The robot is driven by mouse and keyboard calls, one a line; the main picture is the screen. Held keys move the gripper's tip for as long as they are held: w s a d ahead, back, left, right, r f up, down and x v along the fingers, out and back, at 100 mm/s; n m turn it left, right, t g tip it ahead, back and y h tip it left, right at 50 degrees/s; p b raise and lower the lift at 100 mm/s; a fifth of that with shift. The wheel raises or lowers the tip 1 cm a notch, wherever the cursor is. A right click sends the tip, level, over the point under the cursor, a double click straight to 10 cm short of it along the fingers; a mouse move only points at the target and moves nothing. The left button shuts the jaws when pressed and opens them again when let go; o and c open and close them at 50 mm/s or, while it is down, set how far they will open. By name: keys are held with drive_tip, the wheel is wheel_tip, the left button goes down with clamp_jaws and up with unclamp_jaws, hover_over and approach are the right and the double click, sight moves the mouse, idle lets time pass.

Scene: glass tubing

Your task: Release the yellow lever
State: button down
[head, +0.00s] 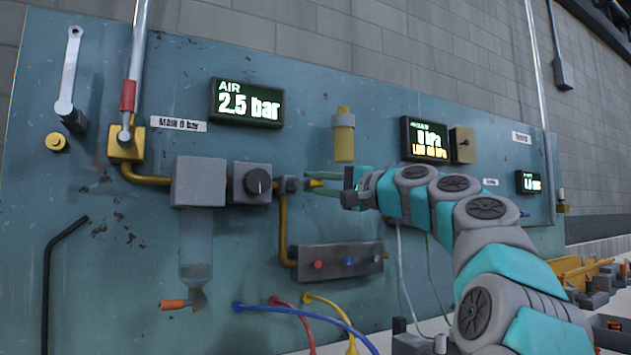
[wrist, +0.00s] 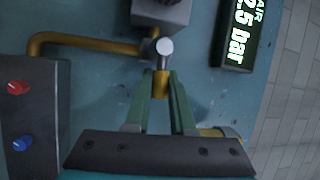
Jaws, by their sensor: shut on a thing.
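The yellow lever (wrist: 161,84) sticks out from a small grey valve body (wrist: 150,47) on the blue-green panel. In the wrist view my gripper (wrist: 162,92) has its two green fingers closed on either side of the lever. In the head view my gripper (head: 318,184) reaches in from the right to the lever (head: 314,183), just right of the small valve (head: 289,184). The fingers hide part of the lever there.
A grey box with a black knob (head: 258,181) sits left of the valve. A yellow cylinder (head: 343,137) is above my gripper. The AIR display (head: 246,104) reads 2.5 bar. Hoses (head: 300,312) hang below.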

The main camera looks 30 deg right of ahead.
drive_tip(key=shift+f+m, duration=0.2)
drive_tip(key=shift+m, duration=0.3)
drive_tip(key=c, duration=0.8)
unclamp_jaws()
drive_tip(key=shift+o, duration=0.2)
drive_tip(key=v, duration=0.7)
drive_tip(key=shift+s+f+b, duration=0.2)
drive_tip(key=shift+s+b, duration=0.1)
drive_tip(key=shift+b, duration=0.1)
drive_tip(key=shift+d, duration=0.15)
